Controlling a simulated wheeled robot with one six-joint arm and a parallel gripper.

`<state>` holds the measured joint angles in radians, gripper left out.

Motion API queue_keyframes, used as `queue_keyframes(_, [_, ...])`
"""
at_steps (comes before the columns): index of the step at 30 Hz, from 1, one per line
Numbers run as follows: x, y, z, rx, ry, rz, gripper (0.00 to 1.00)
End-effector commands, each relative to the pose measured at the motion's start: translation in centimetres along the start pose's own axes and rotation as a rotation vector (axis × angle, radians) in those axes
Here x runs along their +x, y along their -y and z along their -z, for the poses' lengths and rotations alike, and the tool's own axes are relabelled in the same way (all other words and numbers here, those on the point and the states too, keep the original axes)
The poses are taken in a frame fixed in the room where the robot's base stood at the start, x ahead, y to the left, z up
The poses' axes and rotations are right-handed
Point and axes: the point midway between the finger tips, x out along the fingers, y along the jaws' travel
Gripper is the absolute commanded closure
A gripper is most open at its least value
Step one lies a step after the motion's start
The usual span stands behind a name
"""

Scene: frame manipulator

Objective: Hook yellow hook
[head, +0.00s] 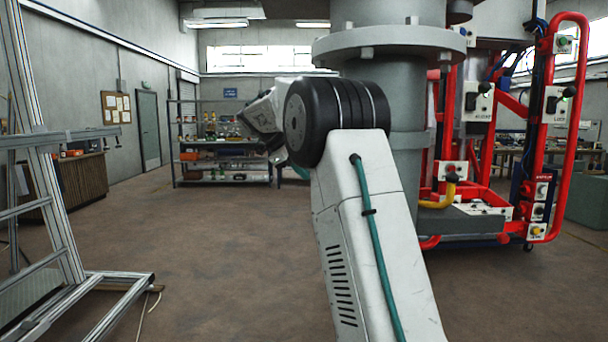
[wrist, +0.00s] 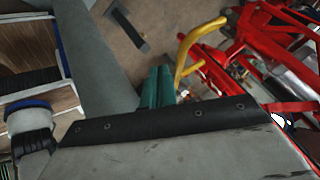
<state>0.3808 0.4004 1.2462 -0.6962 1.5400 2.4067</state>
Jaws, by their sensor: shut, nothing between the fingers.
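The yellow hook (wrist: 201,38) is a bent yellow bar on the red frame. In the wrist view it curves up and to the right, and its lower end appears just right of my gripper's teal fingers. In the head view a curved yellow piece (head: 440,203) shows low on the red frame, partly behind the grey column. My gripper (wrist: 161,70) has its two teal fingers together, shut and empty. I cannot tell the depth gap between fingers and hook, or whether they touch. In the head view my arm hides most of the gripper.
The red tubular frame (head: 571,120) carries levers and switch boxes at the right. A thick grey column (head: 408,120) stands before it. An aluminium frame (head: 70,220) is at the left, and shelves (head: 222,145) stand at the back. The floor between is mostly clear.

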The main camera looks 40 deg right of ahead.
Motion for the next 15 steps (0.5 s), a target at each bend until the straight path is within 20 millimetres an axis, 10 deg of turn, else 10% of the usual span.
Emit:
queue_keyframes(9, [-1.6,-2.2,0.7,-0.012,0.048,-0.019,1.00])
queue_keyframes(15, [-1.5,-7.4,-4.8,-0.029,0.353,-0.089,1.00])
